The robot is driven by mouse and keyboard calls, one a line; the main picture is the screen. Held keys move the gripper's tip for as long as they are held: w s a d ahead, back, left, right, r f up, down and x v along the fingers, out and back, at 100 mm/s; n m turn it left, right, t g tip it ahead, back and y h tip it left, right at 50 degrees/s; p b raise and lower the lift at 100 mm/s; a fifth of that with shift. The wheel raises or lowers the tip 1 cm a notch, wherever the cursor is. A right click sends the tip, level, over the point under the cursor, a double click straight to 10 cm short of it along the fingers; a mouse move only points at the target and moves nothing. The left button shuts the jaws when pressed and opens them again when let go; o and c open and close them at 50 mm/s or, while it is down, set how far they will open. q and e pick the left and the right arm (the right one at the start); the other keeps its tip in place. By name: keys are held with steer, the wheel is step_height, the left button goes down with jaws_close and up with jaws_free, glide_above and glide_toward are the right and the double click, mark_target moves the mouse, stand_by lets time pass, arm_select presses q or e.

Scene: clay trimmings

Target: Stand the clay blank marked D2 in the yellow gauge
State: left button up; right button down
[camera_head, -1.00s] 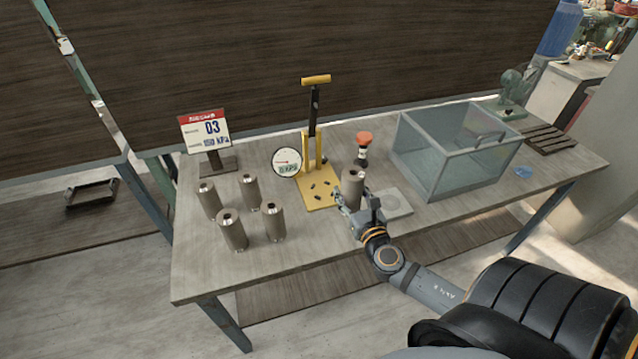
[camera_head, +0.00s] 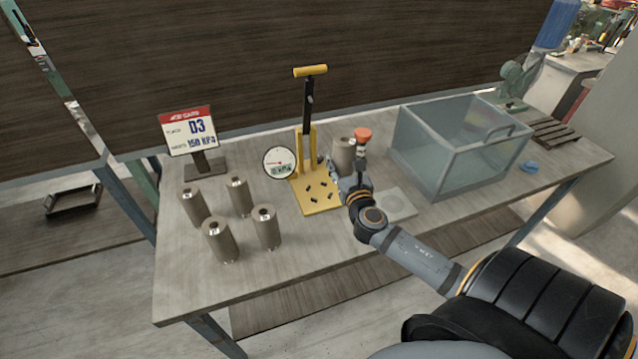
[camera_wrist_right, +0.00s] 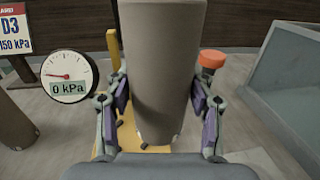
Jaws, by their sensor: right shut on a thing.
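My right gripper (camera_head: 346,184) is shut on a grey-brown clay cylinder (camera_head: 343,153), which fills the middle of the wrist view (camera_wrist_right: 160,70) and stands roughly upright between the fingers. No mark on it is readable. The yellow gauge has a base plate with dark slots (camera_head: 320,200), a lever with a yellow handle (camera_head: 310,71) and a round dial reading 0 kPa (camera_head: 279,163). In the head view the held cylinder is at the right of the gauge's upright. In the wrist view its lower end is in front of the yellow plate; contact is unclear. My left gripper is not in view.
Several similar cylinders (camera_head: 221,240) stand at the table's left. A card behind them (camera_head: 187,132) reads D3, 150 kPa. A tool with an orange knob (camera_head: 362,135), a pale flat plate (camera_head: 398,205) and a clear glass box (camera_head: 440,165) are on the right.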

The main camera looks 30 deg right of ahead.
steer(key=w+a+f+b, duration=0.1)
steer(key=w+f, duration=0.1)
steer(key=f, duration=0.1)
steer(key=w+a+f+b, duration=0.1)
steer(key=w+f, duration=0.1)
steer(key=f, duration=0.1)
steer(key=w+a+f+b, duration=0.1)
steer(key=w+f, duration=0.1)
steer(key=f, duration=0.1)
steer(key=shift+w+a+f+b, duration=0.25)
steer(key=shift+w+f+b, duration=0.05)
steer(key=shift+w, duration=0.1)
steer(key=shift+f, duration=0.1)
steer(key=shift+f, duration=0.2)
steer(key=c, duration=0.5)
jaws_free()
